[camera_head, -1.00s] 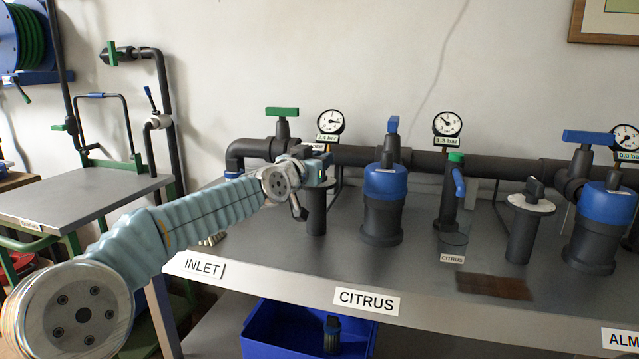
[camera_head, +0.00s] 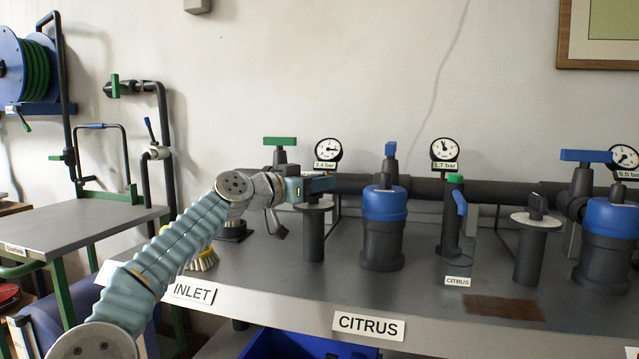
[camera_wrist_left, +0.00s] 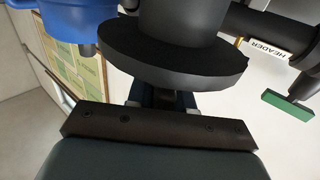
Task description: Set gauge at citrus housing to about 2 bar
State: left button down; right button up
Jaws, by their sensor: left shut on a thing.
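The citrus gauge (camera_head: 445,150) is a white dial behind the blue-topped citrus housing (camera_head: 384,204). Its green readout shows 1.7 bar. A dark regulator post (camera_head: 313,236) with a pale round plate stands left of the housing. My left gripper (camera_head: 319,185) is shut on the knob on top of this post. The gripper and its fingers hide the knob in the head view. In the left wrist view a dark round disc (camera_wrist_left: 175,66) fills the space in front of the fingers. My right gripper is not in view.
A green-handled inlet valve (camera_head: 281,144) and another gauge (camera_head: 328,150) are behind my left gripper. A small CITRUS post with a blue lever (camera_head: 461,202) stands right of the housing. A second knob post (camera_head: 535,240) is farther right. The bench front is mostly clear.

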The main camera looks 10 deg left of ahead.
pick_arm(q)
jog(key=shift+a, duration=0.1)
jog(key=c, duration=1.1)
grip_release()
jog(key=shift+s+a+f+b, duration=0.1)
jog(key=shift+s+a+b, duration=0.15)
jog(key=shift+s+b, duration=0.05)
jog(key=b+v, duration=0.5)
jog(key=v, duration=0.8)
jog(key=shift+b, duration=0.3)
